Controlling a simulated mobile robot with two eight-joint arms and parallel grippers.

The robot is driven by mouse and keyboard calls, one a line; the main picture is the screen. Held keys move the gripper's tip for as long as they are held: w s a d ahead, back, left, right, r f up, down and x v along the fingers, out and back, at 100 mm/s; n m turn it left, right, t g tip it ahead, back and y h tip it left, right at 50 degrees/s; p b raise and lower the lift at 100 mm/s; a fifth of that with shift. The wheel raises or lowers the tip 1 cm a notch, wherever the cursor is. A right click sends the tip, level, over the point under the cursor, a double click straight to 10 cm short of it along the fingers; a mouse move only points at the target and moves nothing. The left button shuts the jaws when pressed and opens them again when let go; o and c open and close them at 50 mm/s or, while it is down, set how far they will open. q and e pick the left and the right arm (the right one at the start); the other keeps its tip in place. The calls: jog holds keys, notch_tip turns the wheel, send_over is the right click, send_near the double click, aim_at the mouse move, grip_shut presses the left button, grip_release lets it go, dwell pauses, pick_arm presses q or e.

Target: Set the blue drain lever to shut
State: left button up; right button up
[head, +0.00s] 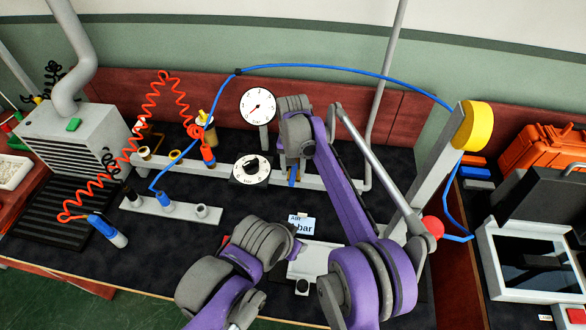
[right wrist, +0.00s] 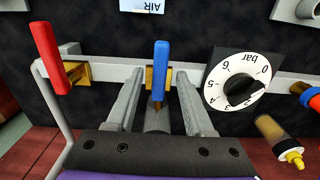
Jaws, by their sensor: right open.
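The blue drain lever (head: 292,174) sits on the grey rail, mostly hidden behind my right gripper in the head view. In the right wrist view the blue lever (right wrist: 161,68) stands across the rail on a brass valve body (right wrist: 152,78). My right gripper (head: 291,158) is open. Its two fingers (right wrist: 159,85) lie one on each side of the lever, with a gap visible on both sides. I cannot tell how deep the lever is between them.
A red lever (right wrist: 47,58) is on the same rail, left of the blue one in the wrist view. A round black-knobbed bar dial (head: 250,169) and a gauge (head: 258,106) stand close to the right gripper. A grey pole (head: 385,90) rises at the rail's end.

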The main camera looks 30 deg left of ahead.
aim_at(293, 173)
notch_tip(293, 173, up, 10)
jog(key=p, duration=0.1)
jog(key=shift+r, duration=0.2)
dwell(0.5)
